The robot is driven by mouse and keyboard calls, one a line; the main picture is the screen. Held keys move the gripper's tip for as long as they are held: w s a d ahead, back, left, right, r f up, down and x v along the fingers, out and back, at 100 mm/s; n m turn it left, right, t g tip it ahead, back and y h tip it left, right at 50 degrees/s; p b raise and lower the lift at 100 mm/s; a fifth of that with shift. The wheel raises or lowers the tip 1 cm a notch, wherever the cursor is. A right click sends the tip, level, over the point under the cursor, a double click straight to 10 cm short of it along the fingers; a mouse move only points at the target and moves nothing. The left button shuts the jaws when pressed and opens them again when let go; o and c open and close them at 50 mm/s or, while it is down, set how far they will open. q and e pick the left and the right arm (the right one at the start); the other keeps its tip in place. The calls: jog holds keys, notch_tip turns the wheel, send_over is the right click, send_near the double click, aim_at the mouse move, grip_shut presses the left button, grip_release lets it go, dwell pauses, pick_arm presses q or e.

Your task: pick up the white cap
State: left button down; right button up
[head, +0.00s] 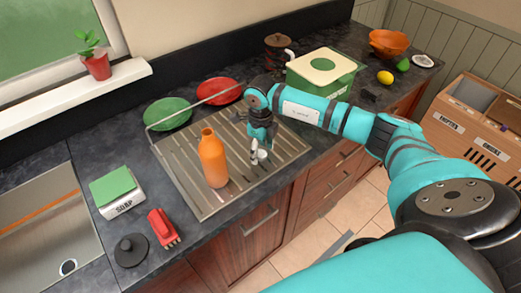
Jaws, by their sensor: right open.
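The white cap (263,155) is small and sits on the ribbed metal drain tray (200,205), right of the orange bottle (213,160). The bottle stands upright on the tray with no cap visible on its neck. My right gripper (257,150) points down at the cap, with its fingers open. The fingers are very close to the cap and partly overlap it; I cannot tell whether they touch it. My left gripper is not in view.
A green plate (168,114) and a red plate (220,91) lie behind the tray rail. A green-and-white box (322,72) stands behind my right arm. Soap (117,192), a red brush (162,227) and a black lid (131,250) lie near the sink (45,235).

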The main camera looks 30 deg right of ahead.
jog(key=shift+s+f, duration=0.1)
jog(key=shift+f, duration=0.2)
jog(key=c, duration=0.7)
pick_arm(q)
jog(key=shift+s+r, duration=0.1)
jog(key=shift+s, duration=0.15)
pick_arm(e)
jog(key=shift+c, duration=0.3)
jog(key=shift+r, duration=0.1)
